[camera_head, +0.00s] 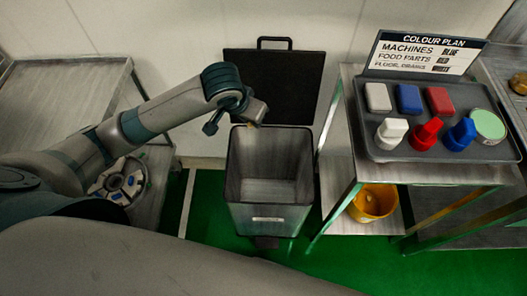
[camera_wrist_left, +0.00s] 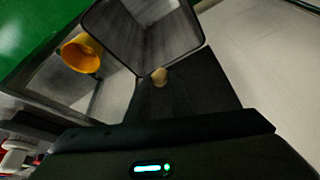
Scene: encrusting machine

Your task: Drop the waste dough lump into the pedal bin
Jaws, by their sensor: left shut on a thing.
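The pedal bin (camera_head: 270,190) stands on the green floor in the middle of the head view. Its black lid (camera_head: 275,82) is raised at the back and the bin is open. My left gripper (camera_head: 255,111) is over the bin's back edge, near the lid, and shut. In the left wrist view the pale dough lump (camera_wrist_left: 160,77) shows small, held in front of the dark lid (camera_wrist_left: 200,88), beside the rim of the open bin (camera_wrist_left: 150,28). In the head view I cannot make out the lump. My right gripper is in neither view.
Right of the bin is a metal stand with a grey tray (camera_head: 378,150) of coloured blocks and brushes. A yellow bucket (camera_head: 372,203) sits on its lower shelf. A colour plan sign (camera_head: 425,55) stands behind. A metal table (camera_head: 60,95) is at left.

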